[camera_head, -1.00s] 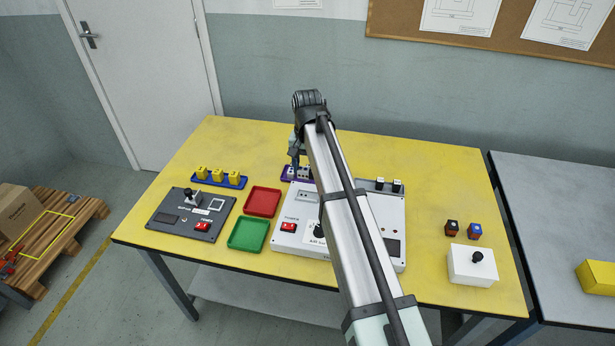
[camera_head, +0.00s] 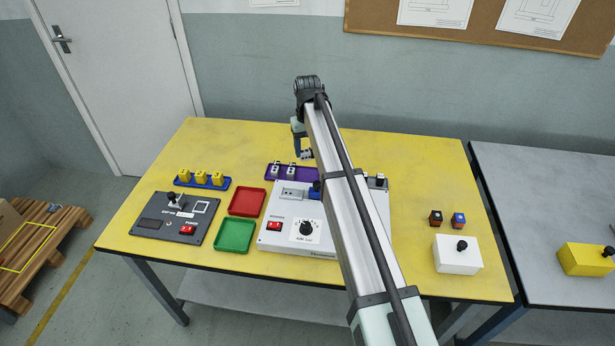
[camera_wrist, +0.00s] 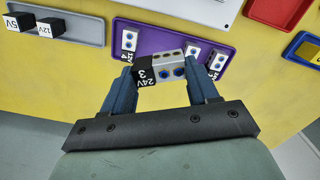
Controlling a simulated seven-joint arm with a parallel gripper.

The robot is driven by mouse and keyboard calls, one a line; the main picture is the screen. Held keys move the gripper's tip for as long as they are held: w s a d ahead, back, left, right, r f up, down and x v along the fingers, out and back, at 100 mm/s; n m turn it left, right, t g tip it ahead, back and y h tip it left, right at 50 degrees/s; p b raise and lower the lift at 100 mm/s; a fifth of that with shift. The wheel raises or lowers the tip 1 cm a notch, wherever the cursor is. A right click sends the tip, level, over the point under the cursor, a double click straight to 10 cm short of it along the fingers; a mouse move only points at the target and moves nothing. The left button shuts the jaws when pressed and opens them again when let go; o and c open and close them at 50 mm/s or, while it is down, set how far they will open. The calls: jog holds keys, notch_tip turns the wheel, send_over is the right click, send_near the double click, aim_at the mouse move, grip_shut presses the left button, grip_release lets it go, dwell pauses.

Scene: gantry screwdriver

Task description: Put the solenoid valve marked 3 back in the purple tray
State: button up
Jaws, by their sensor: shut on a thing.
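My gripper (camera_wrist: 165,85) is shut on the solenoid valve marked 3 (camera_wrist: 165,68), a grey block with blue ports and a black end reading 24V 3. The valve lies sideways between the two blue fingers. In the head view my gripper (camera_head: 303,148) is above the table, at the back of the purple tray, partly hidden by my arm. The purple tray (camera_wrist: 155,38) lies beyond the valve in the wrist view and also shows in the head view (camera_head: 283,178). It holds several other valves, upright, with a gap between them partly covered by the held valve.
A white console (camera_head: 275,245) stands in front of the purple tray. Red (camera_head: 246,202) and green (camera_head: 234,235) trays, a dark control box (camera_head: 160,220) and a blue tray with yellow blocks (camera_head: 203,184) lie left. A grey tray (camera_wrist: 80,28) holds black-ended blocks.

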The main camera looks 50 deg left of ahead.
jog(key=shift+w+a+f+n, duration=0.15)
jog(key=shift+a+f+n, duration=0.15)
jog(key=shift+f+n, duration=1.65)
jog(key=shift+w+a+f+n, duration=0.1)
jog(key=shift+a+f+n, duration=0.15)
jog(key=shift+f+n, duration=1.7)
jog(key=shift+w+a+f+n, duration=0.25)
jog(key=shift+f+n, duration=0.85)
jog(key=shift+n, duration=1.6)
jog(key=shift+s+f, duration=0.1)
jog(key=o, duration=1.1)
notch_tip(320, 180, up, 12)
